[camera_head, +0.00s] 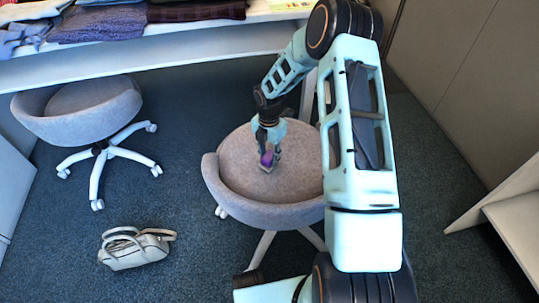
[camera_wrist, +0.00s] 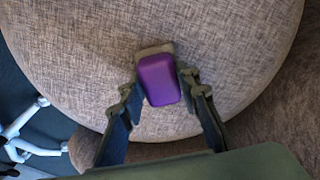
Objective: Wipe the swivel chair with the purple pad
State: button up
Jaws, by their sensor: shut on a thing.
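The swivel chair (camera_head: 240,165) has a round grey-brown fabric seat with a low curved back and pale legs. It stands in the middle of the head view, and its seat fills most of the wrist view (camera_wrist: 90,45). My gripper (camera_head: 268,160) is over the seat, pointing down. Its fingers are shut on the purple pad (camera_wrist: 158,80), which has a pale grey-beige layer underneath. The pad is at the seat surface; I cannot tell whether it is pressing on it. My arm hides the chair's right side in the head view.
A second, similar swivel chair (camera_head: 75,120) stands at left. A cream handbag (camera_head: 137,250) lies on the floor in front. A white shelf (camera_head: 150,55) with folded clothes (camera_head: 100,24) runs along the back. White furniture (camera_head: 515,220) is at right. Dark carpet (camera_head: 180,185) lies clear between the chairs.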

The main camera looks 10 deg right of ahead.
jog(key=shift+r+p, duration=2)
jog(key=shift+r, duration=0.9)
jog(key=shift+w, duration=0.1)
jog(key=shift+r+p, duration=1.15)
jog(key=shift+r, duration=0.35)
